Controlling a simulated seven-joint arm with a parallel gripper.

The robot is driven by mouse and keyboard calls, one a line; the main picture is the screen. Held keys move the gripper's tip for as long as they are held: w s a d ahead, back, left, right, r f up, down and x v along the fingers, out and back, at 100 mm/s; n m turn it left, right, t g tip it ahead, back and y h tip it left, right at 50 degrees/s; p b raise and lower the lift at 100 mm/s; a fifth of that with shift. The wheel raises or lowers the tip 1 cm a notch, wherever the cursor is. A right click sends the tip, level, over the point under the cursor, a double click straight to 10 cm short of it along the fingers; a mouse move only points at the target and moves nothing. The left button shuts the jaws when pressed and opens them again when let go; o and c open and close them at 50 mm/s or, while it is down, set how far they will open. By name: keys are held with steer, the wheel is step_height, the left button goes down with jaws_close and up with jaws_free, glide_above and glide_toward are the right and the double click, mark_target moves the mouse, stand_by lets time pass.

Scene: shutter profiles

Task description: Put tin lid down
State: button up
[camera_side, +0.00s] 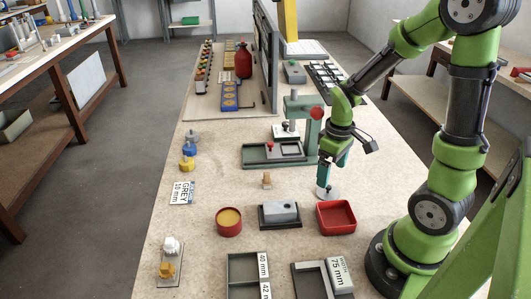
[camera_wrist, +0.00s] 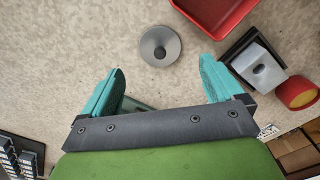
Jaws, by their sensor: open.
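The tin lid appears to be a round grey disc with a small central knob (camera_wrist: 160,46); it lies flat on the bench. In the side view the lid (camera_side: 331,194) is just below my fingertips, left of my arm's base. My gripper (camera_wrist: 160,82) is open, with its teal fingers wide apart and nothing between them. In the wrist view the lid is beyond the fingertips, apart from both. In the side view my gripper (camera_side: 325,180) points down, and I cannot tell its exact height above the lid. A round red tin (camera_side: 229,228) with yellow contents stands to the left.
A red square tray (camera_side: 336,217) sits close to the lid. A grey block on a dark base (camera_side: 280,214) stands between tray and tin. A green press (camera_side: 293,115) stands behind my gripper. Labelled trays (camera_side: 247,278) lie at the front. Bench left of the lid is partly clear.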

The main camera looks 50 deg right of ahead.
steer(key=shift+r, duration=0.85)
steer(key=c, duration=0.3)
